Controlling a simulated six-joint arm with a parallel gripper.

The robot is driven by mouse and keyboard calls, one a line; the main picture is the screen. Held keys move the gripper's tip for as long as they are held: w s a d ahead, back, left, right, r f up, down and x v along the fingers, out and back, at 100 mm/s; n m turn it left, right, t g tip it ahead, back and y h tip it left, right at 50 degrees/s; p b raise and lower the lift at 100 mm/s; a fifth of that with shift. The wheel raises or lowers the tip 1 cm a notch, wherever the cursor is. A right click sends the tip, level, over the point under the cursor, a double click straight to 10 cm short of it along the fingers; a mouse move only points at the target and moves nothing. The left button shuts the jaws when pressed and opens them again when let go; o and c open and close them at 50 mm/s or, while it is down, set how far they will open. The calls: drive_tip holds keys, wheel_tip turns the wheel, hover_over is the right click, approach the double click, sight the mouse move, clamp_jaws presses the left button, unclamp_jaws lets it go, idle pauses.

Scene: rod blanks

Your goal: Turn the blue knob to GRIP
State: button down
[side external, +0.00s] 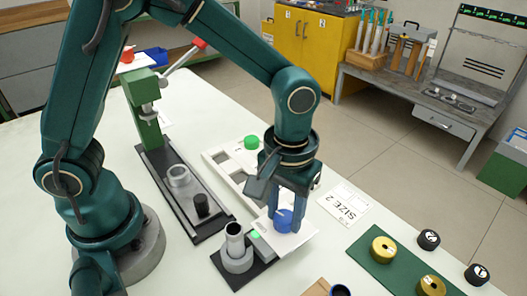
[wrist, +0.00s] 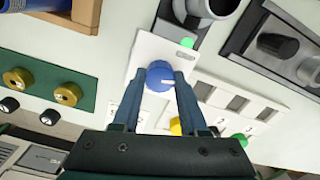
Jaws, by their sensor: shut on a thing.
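The blue knob (side external: 284,220) stands on a white plate (side external: 306,240) near the middle of the table. My gripper (side external: 287,205) reaches down over it and is shut on it, one finger on each side. In the wrist view the knob (wrist: 160,76) sits between the fingertips, with a pale pointer mark on its face. The plate's lettering is too small to read, so I cannot tell which label the mark faces. A green light (wrist: 187,43) glows at the plate's edge beside a grey cylindrical holder (side external: 237,255).
A white slotted rack (side external: 222,172) with a green button (side external: 251,142) lies behind my gripper. A green press (side external: 146,110) on a dark base stands to the left. A green board (side external: 400,262) with brass rings and a "SIZE 2" card (side external: 345,205) lie to the right.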

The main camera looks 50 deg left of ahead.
sight(285, 217)
idle(0.3)
drive_tip(key=shift+c, duration=2.2)
unclamp_jaws()
drive_tip(key=shift+r, duration=2.6)
